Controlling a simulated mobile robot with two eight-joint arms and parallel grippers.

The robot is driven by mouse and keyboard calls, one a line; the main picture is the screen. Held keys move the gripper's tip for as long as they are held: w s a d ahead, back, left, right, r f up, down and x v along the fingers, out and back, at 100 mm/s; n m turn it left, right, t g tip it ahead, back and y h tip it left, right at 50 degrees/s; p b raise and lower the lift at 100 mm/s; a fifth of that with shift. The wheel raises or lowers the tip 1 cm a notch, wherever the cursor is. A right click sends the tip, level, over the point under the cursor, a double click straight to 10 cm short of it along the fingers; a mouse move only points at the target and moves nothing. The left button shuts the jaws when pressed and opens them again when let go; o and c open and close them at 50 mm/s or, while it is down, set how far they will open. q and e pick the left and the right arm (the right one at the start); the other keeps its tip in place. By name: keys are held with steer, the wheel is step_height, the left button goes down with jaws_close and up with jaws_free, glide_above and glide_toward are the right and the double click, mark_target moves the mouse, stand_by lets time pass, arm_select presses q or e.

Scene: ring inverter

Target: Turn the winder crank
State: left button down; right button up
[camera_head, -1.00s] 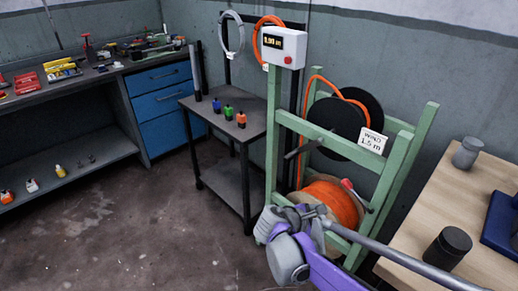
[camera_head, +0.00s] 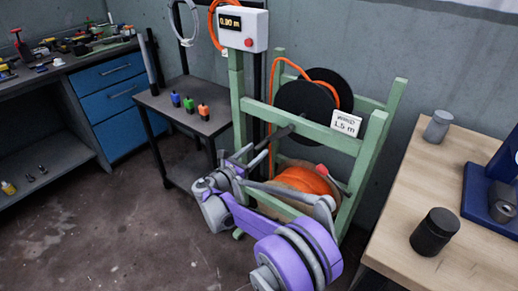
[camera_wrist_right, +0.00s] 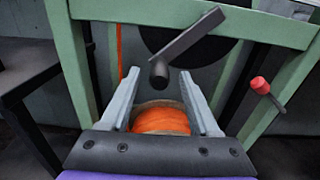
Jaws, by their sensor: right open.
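The winder is a green frame (camera_head: 238,95) with a black reel (camera_head: 305,100) above an orange cable drum (camera_head: 303,180). Its dark grey crank (camera_head: 280,133) slants down to the left in front of the reel. In the right wrist view the crank arm (camera_wrist_right: 190,42) ends in a short round handle (camera_wrist_right: 158,72). My right gripper (camera_head: 246,158) is at the frame's left side, beside the crank's lower end. In the right wrist view the gripper (camera_wrist_right: 160,78) is open, with the handle appearing between its fingertips; contact cannot be told. My left gripper is out of view.
A white display box (camera_head: 243,28) tops the frame, and a sign (camera_head: 346,122) reads 1.5 m. A red-knobbed lever (camera_head: 322,169) sticks out near the drum. A small dark cart (camera_head: 165,103) stands left, a wooden table (camera_head: 400,225) with a black cylinder (camera_head: 434,232) right.

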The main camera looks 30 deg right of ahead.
steer(key=shift+x, duration=1.6)
steer(key=shift+c, duration=0.2)
jaws_close()
